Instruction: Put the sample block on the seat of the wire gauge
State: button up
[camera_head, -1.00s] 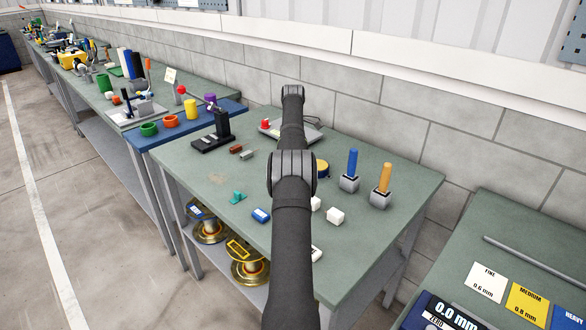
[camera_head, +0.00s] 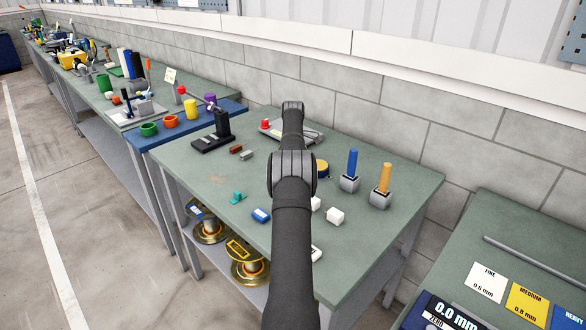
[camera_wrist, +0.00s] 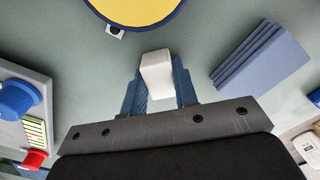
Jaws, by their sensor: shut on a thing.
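My gripper (camera_wrist: 155,90) shows in the wrist view with its blue fingers shut on a white block (camera_wrist: 157,68), which I take to be the sample block. Bench surface shows around the block; I cannot tell its height above it. In the head view my arm hides the gripper and the held block. A panel reading 0.0 mm and ZERO (camera_head: 450,315) stands at the bottom right of the head view, partly cut off. It may belong to the wire gauge, but I cannot make out a seat.
In the wrist view a yellow disc with a blue rim (camera_wrist: 140,8) lies above the block, and a blue stepped piece (camera_wrist: 258,58) lies to the right. In the head view white cubes (camera_head: 336,216) and two handled blocks (camera_head: 349,183) (camera_head: 381,200) stand right of my arm.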

jog(key=shift+r, duration=0.1)
jog(key=shift+r, duration=0.5)
notch_tip(320, 180, up, 3)
jog(key=shift+d+r, duration=0.1)
jog(key=s+d+r, duration=0.6)
jog(key=d, duration=0.3)
jog(key=shift+s+d+r, duration=0.15)
jog(key=shift+d+r, duration=0.15)
jog(key=shift+d, duration=0.05)
